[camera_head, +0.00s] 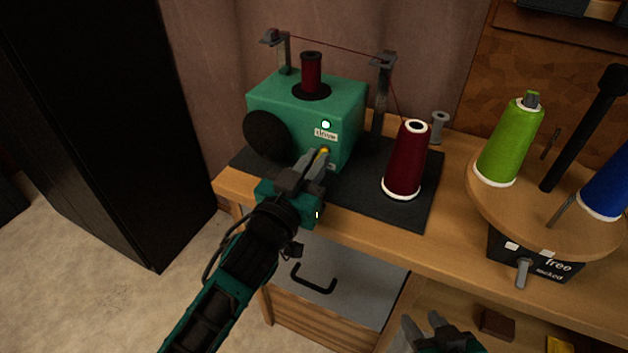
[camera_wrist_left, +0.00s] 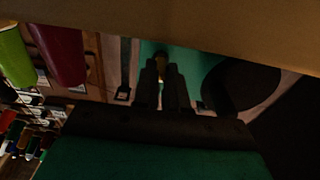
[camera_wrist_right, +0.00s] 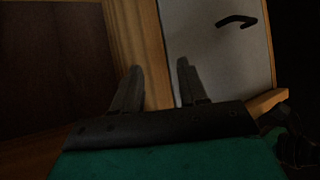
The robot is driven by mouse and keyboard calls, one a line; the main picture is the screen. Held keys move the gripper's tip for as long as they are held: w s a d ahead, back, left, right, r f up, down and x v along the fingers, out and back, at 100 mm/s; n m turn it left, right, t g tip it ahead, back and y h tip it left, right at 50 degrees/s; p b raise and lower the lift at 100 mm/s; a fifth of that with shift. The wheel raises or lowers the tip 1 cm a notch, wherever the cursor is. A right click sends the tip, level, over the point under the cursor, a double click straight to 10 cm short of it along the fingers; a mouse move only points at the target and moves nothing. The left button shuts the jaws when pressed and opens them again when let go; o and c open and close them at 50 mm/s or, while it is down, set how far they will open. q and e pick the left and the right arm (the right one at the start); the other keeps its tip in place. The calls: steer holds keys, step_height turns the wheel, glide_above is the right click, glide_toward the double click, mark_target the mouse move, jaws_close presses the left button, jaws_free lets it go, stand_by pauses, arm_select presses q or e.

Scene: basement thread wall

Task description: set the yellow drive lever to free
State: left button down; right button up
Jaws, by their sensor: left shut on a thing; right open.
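The yellow drive lever (camera_head: 323,151) is on the front of the green winding machine (camera_head: 300,118), just below a small label and a lit white-green lamp (camera_head: 326,125). My left gripper (camera_head: 318,160) is shut on the lever; its fingers cover most of it. In the left wrist view the fingertips (camera_wrist_left: 165,68) close around a small yellowish piece in front of the green body. The lever's exact setting is hidden by the fingers. My right gripper (camera_head: 432,325) is open and empty, low in front of the bench; its fingers (camera_wrist_right: 153,85) show in the right wrist view.
A dark red thread cone (camera_head: 405,160) stands on the black mat (camera_head: 415,208), right of the machine. A round wooden turntable (camera_head: 480,200) carries green (camera_head: 511,140) and blue cones. Under it is a black box marked free and locked (camera_head: 535,262). A drawer handle (camera_head: 313,281) is below.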

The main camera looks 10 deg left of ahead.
arm_select(q)
steer(key=shift+f+t+h+b, duration=0.35)
steer(key=shift+t+b, duration=0.55)
steer(key=shift+b, duration=0.8)
arm_select(e)
steer(key=shift+f, duration=2.25)
steer(key=shift+r, duration=0.15)
arm_select(q)
steer(key=c, duration=1.2)
jaws_free()
steer(key=shift+o, duration=0.2)
arm_select(e)
steer(key=shift+w+a, duration=0.1)
